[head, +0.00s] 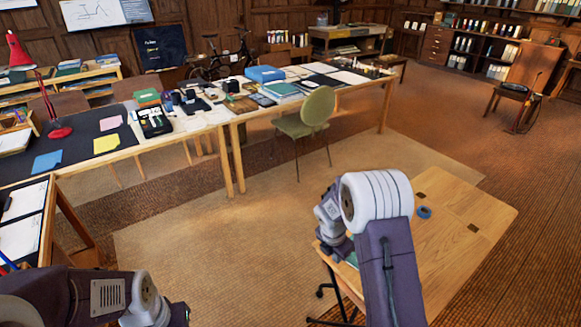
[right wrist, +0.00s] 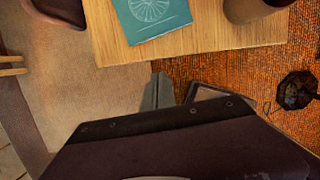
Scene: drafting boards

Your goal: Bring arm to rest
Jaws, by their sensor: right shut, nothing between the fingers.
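My right arm is bent over the left edge of a light wooden table (head: 470,215) in the head view. My right gripper (head: 335,244) is partly hidden behind my own arm. In the right wrist view my gripper (right wrist: 160,92) is shut and empty, with the wooden table edge (right wrist: 115,45) just beyond it. A teal book with a round white drawing (right wrist: 152,14) lies on that table. My left arm enters the head view at the lower left, and its gripper is not in view.
A blue tape roll (head: 424,212) lies on the wooden table. A green chair (head: 303,118) stands at the long desk (head: 225,118), which holds books and papers. A red lamp (head: 58,131) stands on the left desk. Open carpet lies between the desks and the wooden table.

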